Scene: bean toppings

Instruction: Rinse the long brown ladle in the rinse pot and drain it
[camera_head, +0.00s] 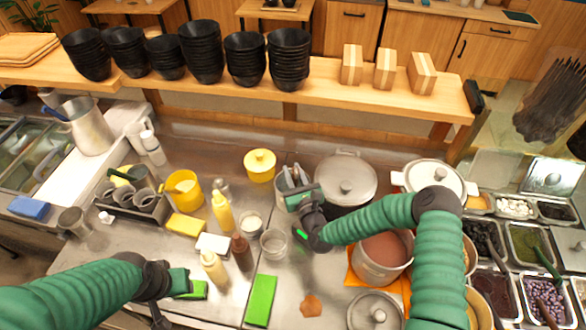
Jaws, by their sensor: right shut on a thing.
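My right gripper (299,196) is at the near side of a small metal pot (282,184), which looks like the rinse pot. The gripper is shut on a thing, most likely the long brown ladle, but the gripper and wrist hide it. I cannot make out the ladle's bowl, or whether it is in the pot or above it. The pot's inside is partly covered by the gripper. My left gripper (180,284) is low at the left front, beside a small green block; its jaws are too unclear to tell open from shut.
A pot of brown contents (384,252) stands right of my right gripper, partly behind my arm. A large lidded pot (345,176) stands behind it. Bottles, a glass (273,243) and a green block (260,301) crowd the counter's middle. Topping trays (527,242) line the right.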

